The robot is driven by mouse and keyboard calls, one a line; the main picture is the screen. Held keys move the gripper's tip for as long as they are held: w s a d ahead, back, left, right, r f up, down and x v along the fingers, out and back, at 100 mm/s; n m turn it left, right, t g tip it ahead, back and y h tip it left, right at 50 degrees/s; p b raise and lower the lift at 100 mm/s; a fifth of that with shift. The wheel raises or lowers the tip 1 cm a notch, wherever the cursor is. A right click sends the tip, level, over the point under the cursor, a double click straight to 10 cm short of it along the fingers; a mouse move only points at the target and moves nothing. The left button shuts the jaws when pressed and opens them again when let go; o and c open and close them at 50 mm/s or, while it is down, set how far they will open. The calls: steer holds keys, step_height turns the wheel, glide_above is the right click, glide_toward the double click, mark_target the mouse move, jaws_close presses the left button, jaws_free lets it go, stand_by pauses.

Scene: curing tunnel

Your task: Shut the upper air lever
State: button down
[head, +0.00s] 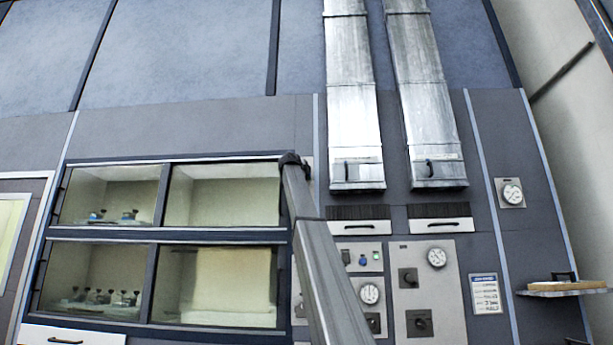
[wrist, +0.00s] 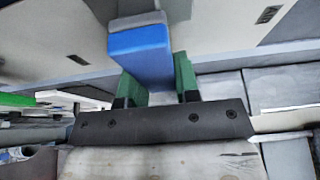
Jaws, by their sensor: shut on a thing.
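In the wrist view, the blue grip of a lever (wrist: 140,57) sits between the green fingers of my gripper (wrist: 157,80). My gripper is shut on it, with one finger on each side. I take this to be the upper air lever. A pale grey part of it runs up behind the blue grip towards a light panel. In the head view, my arm reaches up to the right edge of the upper window, and its dark end (head: 292,160) is there. My arm hides the lever and the fingers in that view.
Two metal ducts (head: 355,110) come down to the right of my arm. Below them are drawers with handles (head: 443,224) and panels with gauges (head: 436,257) and knobs. Windowed chambers (head: 225,196) lie to the left. A shelf (head: 565,292) juts out at the far right.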

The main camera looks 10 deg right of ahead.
steer(key=c, duration=0.8)
jaws_free()
steer(key=shift+c, duration=0.2)
steer(key=shift+s, duration=0.1)
steer(key=v, duration=1)
steer(key=shift+s+a, duration=0.2)
steer(key=shift+s, duration=0.1)
